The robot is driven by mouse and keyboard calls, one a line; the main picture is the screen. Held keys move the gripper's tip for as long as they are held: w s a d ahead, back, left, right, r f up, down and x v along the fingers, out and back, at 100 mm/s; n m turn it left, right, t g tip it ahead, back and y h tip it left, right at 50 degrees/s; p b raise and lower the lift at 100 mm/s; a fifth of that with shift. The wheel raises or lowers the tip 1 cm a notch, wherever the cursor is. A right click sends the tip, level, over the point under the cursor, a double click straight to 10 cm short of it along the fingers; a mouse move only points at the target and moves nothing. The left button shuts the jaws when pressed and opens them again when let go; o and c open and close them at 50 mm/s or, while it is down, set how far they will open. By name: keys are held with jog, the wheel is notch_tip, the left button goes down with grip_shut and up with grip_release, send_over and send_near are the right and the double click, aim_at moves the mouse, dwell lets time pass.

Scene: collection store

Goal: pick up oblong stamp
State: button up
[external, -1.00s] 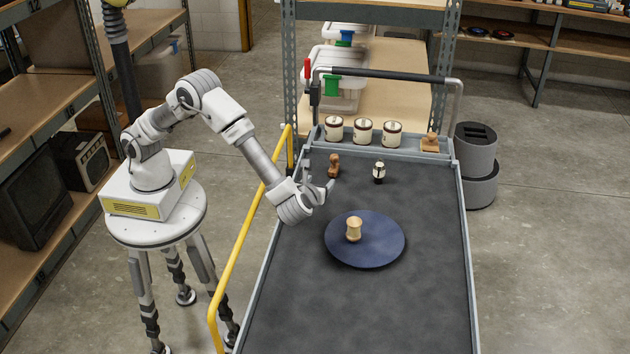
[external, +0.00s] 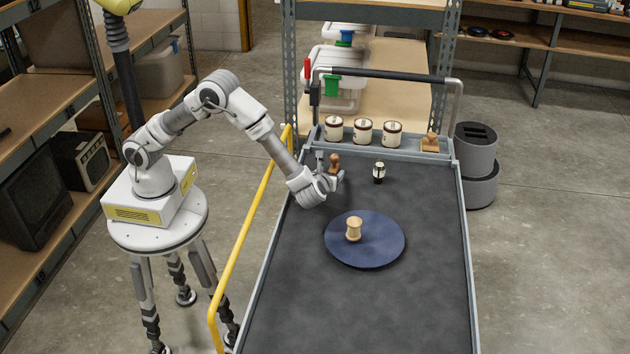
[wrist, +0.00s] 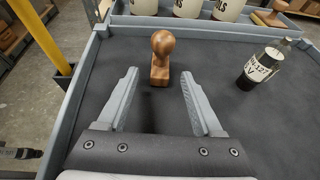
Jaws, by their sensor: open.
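A brown wooden stamp with a round knob handle and a narrow oblong base stands upright on the dark cart top; it shows in the external view (external: 335,161) and in the wrist view (wrist: 161,58). My gripper (external: 331,168) is open and low over the cart, right by this stamp. In the wrist view, my gripper's (wrist: 158,76) two fingers are spread, and the stamp stands just ahead of the gap between their tips. Nothing is held.
A small dark bottle with a pale label (external: 379,172) stands right of the stamp. Several labelled white pots (external: 363,132) stand in the far tray. A yellow rail (external: 245,240) runs along the cart's left side.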

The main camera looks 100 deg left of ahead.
aim_at(333, 170)
jog(key=x, duration=0.3)
jog(key=shift+a+f+b, duration=0.1)
jog(key=shift+a+b, duration=0.15)
jog(key=shift+b, duration=0.05)
grip_shut()
